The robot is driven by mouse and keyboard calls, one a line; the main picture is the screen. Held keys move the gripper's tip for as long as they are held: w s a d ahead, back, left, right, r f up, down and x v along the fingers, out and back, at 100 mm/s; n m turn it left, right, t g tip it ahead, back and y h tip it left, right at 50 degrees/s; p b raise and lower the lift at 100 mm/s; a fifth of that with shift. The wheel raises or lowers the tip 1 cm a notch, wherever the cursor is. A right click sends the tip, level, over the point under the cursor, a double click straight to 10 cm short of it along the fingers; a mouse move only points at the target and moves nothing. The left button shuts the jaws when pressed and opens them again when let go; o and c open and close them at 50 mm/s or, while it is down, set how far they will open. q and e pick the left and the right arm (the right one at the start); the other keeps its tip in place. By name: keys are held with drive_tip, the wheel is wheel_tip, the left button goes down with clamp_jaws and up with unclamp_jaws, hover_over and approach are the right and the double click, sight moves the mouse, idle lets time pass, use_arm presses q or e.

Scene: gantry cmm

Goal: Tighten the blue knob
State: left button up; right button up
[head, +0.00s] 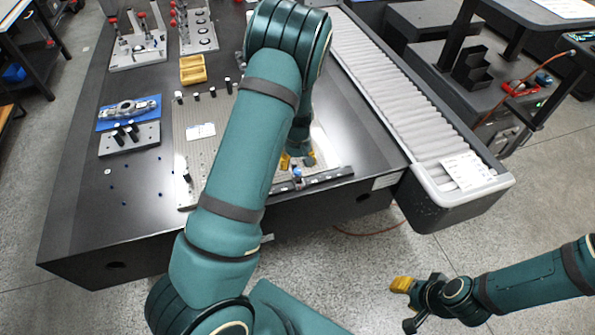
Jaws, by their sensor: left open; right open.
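The blue knob (297,173) is a small spot on the fixture plate (200,155), close to the front rail of the black table. My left gripper (297,160) is right by the knob, with yellow fingertips pointing down. It is open; whether a finger touches the knob is too small to tell. My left arm covers much of the plate. My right gripper (403,285) is open and empty, off the table over the floor at the lower right.
A long dark rail (325,180) lies along the plate's front edge. A ribbed bellows cover (395,95) runs along the table's right side. A yellow tray (193,69), a blue mat (110,122) with a metal part, and red-knobbed fixtures (137,48) stand at the left and back.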

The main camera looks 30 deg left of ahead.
sight(297, 170)
use_arm(q)
drive_tip(key=shift+f+b, duration=0.3)
drive_tip(key=shift+f, duration=1.55)
drive_tip(key=shift+c, duration=0.5)
clamp_jaws()
